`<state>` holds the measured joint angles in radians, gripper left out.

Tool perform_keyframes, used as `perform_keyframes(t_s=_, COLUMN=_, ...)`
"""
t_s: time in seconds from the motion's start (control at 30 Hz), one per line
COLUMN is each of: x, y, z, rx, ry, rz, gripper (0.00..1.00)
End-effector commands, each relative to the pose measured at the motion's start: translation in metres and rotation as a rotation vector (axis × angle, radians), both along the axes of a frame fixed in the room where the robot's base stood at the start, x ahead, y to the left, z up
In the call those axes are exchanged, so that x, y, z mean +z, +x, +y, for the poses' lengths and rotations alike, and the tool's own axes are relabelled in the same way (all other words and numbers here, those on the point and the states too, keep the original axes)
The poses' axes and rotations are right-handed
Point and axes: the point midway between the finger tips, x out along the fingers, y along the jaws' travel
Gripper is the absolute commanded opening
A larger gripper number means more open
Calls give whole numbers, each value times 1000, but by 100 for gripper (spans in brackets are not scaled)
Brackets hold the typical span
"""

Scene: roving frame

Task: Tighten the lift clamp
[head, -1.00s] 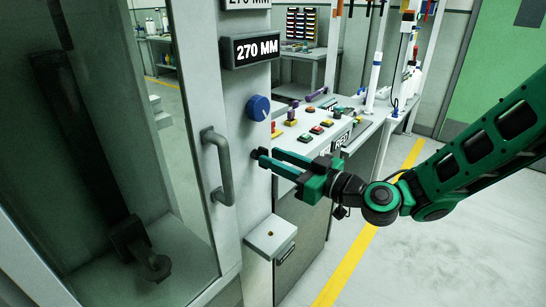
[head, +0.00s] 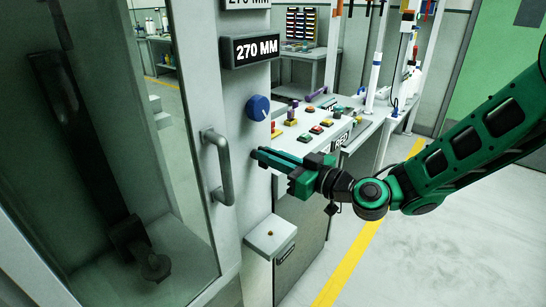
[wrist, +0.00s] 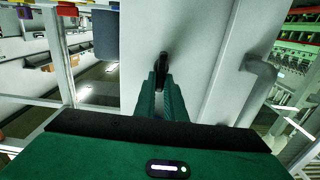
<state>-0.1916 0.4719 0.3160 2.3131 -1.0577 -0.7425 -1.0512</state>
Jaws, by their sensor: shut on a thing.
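The lift clamp shows as a small black lever (wrist: 162,62) on the pale post, upright between my fingertips in the wrist view. My gripper (head: 258,154) reaches in from the right to the post, below the blue knob, and its fingers are shut on the lever. It also shows in the wrist view (wrist: 162,88), with both green fingers close together around the lever's lower end. In the head view the fingers hide most of the lever.
A blue knob (head: 258,108) and a 270 MM sign (head: 256,49) are above my gripper. A grey door handle (head: 219,167) is close on the left, beside a glass door. A small ledge (head: 270,238) is below. A bench with coloured buttons (head: 317,130) stands behind.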

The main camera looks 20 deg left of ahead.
Motion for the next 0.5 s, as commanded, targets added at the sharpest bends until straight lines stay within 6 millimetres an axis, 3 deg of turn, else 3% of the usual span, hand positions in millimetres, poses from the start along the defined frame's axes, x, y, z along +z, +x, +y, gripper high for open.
perform_keyframes(t_s=0.5, x=0, y=7, z=-2, rx=-4, ry=131, rz=307, gripper=0)
